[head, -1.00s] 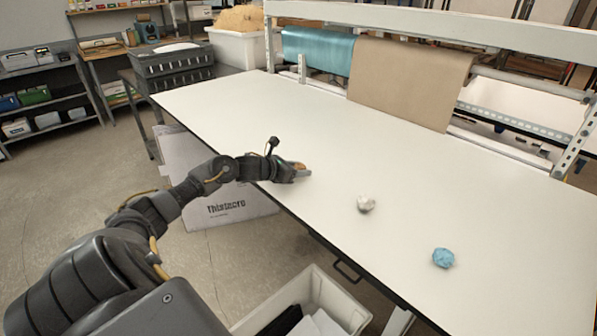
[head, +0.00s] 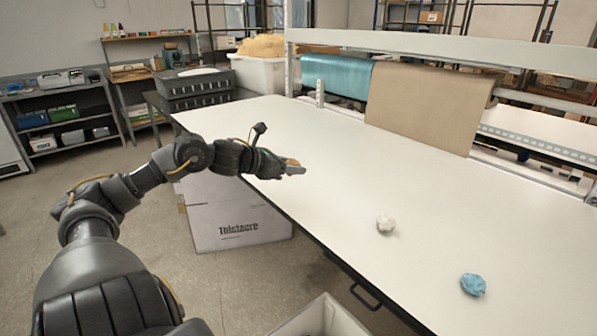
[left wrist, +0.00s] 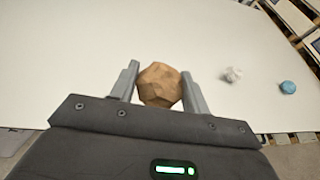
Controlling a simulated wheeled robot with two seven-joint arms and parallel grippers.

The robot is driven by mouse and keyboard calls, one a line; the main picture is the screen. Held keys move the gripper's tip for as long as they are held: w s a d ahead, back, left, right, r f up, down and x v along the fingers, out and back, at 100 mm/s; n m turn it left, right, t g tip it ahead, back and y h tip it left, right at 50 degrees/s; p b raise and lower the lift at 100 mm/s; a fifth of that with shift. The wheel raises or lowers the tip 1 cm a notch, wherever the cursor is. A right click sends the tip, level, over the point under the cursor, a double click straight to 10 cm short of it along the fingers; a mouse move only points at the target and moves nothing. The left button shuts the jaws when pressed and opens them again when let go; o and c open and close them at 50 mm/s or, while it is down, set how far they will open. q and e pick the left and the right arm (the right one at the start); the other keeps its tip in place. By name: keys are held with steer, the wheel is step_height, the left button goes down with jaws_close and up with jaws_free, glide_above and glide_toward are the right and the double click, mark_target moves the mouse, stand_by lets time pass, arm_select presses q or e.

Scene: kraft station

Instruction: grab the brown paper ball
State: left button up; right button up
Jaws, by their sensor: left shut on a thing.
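The brown paper ball (left wrist: 160,85) is between the two fingers of my left gripper (left wrist: 158,88), seen in the left wrist view. The gripper is shut on it, with a finger against each side. In the head view my left gripper (head: 293,168) is over the near left part of the white table, and only a little of the brown ball (head: 291,162) shows there. Whether the ball touches the table is hard to tell. My right gripper is not in view.
A white paper ball (head: 385,224) and a blue paper ball (head: 473,284) lie on the white table (head: 330,215), to the right of my left gripper. Rolls of brown paper (head: 420,105) and blue sheet (head: 338,74) hang at the back. A carton (head: 235,215) stands below the near edge.

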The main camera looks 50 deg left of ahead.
arm_select(q)
steer(key=shift+v, duration=2.75)
